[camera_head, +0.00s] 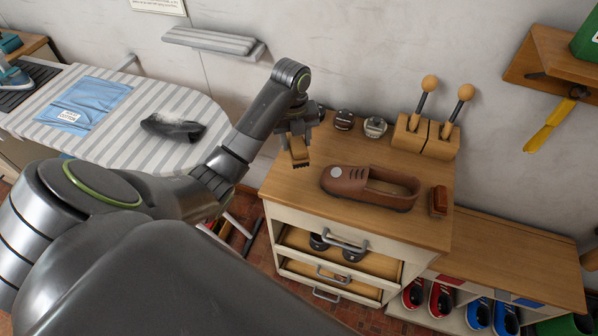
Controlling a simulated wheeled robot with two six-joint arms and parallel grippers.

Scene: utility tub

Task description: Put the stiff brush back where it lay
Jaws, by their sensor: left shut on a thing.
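My left gripper (296,130) is shut on a tan wooden brush with short dark bristles, the stiff brush (299,152). It holds the brush above the left back part of the wooden cabinet top (290,188), bristles downward. I cannot tell how large the gap under it is. A brown shoe (345,184) with a pale round spot lies on the cabinet top, right of the brush. My right gripper is not in view.
A reddish-brown brush (438,201) stands at the cabinet's right edge. Two small round tins (375,126) and a wooden block (425,138) with two knobbed handles stand at the back. Two drawers (335,256) stand open below. A striped ironing board (120,115) is left.

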